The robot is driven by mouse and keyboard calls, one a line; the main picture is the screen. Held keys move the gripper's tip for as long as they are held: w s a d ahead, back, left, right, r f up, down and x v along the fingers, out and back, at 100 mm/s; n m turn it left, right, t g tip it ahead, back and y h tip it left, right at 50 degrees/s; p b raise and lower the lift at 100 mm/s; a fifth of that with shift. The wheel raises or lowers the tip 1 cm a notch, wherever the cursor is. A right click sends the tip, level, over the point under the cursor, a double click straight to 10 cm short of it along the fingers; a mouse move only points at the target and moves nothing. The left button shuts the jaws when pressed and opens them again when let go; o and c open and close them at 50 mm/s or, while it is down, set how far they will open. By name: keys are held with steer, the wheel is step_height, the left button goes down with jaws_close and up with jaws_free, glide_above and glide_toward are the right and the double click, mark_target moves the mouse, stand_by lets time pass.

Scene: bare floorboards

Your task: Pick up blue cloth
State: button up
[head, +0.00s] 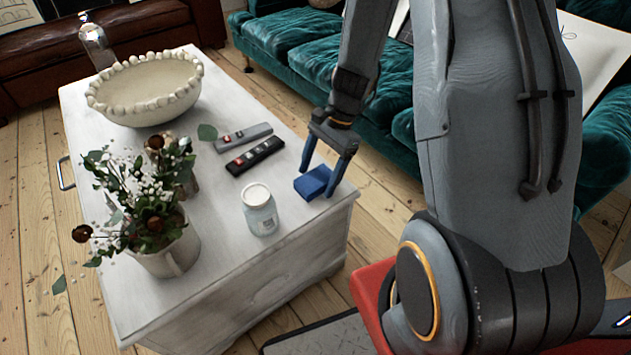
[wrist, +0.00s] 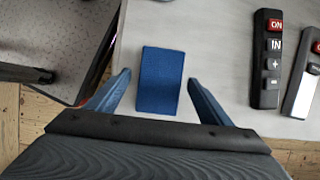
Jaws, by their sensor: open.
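The blue cloth (head: 314,183) is a small folded block lying on the white table top (head: 226,250), near its right edge. In the wrist view the blue cloth (wrist: 160,80) lies flat, just ahead of and between the fingers. My gripper (head: 318,180) is open and empty, its blue fingers pointing down at the cloth, one on each side in the head view. In the wrist view my gripper (wrist: 158,92) shows its two fingers apart, left and right of the cloth. Whether the fingers touch the cloth cannot be told.
A white-lidded jar (head: 260,210) stands left of the cloth. A black remote (head: 255,157) and a grey remote (head: 243,136) lie behind it. A plant in a pot (head: 172,250) and a beaded bowl (head: 146,88) stand further left. A teal sofa (head: 310,60) is behind the table.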

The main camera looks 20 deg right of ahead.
mark_target(318, 177)
stand_by(0.3)
steer(key=c, duration=1.1)
steer(key=shift+r, duration=0.1)
step_height(318, 177, up, 10)
steer(key=shift+r+p, duration=0.15)
steer(key=shift+p, duration=0.95)
